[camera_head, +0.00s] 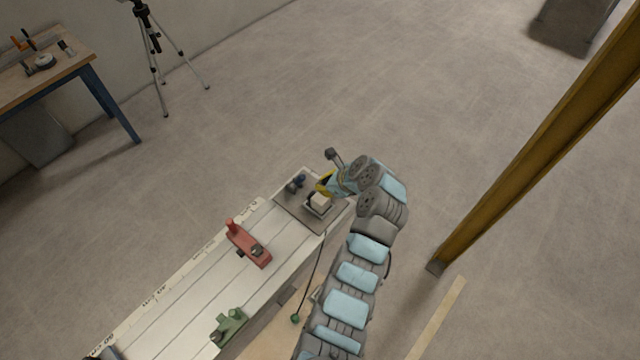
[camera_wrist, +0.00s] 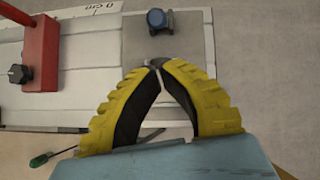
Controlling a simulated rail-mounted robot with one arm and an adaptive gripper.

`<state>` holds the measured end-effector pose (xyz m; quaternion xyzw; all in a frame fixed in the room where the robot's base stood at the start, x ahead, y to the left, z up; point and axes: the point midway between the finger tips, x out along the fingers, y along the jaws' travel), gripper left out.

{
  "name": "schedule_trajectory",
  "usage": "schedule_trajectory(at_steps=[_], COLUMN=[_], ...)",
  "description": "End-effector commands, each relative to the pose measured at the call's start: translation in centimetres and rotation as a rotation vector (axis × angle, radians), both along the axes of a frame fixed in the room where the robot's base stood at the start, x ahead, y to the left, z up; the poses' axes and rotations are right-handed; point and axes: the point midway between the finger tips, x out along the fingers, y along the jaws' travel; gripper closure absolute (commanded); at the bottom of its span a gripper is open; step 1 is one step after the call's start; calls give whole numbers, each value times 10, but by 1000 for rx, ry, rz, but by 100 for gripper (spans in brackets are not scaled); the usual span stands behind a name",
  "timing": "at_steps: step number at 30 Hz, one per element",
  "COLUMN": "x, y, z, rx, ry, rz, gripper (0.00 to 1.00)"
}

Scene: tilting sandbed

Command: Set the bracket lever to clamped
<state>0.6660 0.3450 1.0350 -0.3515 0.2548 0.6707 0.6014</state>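My gripper (camera_head: 323,186) is over the grey plate (camera_head: 290,212) at the far end of the bench. In the wrist view, the yellow fingertips of my gripper (camera_wrist: 153,66) meet, with nothing clearly held between them. A pale block (camera_head: 320,199) on a dark base sits on the plate just below the fingers. A dark blue knobbed part (camera_head: 296,183) stands beside it; a blue knob also shows in the wrist view (camera_wrist: 158,20). I cannot tell which part is the bracket lever. The area under the fingers is partly hidden.
A red fixture (camera_head: 250,248) with a dark knob and a green fixture (camera_head: 229,326) stand on the slatted bench top (camera_head: 185,300). A yellow post (camera_head: 540,150) stands to the right.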

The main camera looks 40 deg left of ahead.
Motion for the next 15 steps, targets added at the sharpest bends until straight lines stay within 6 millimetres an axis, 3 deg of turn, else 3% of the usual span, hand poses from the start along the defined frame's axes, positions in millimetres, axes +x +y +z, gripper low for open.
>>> schedule_trajectory(at_steps=[15], x=[-1], y=[31], z=[-38], rx=[-2], ry=[-1], rz=[2], gripper=[100])
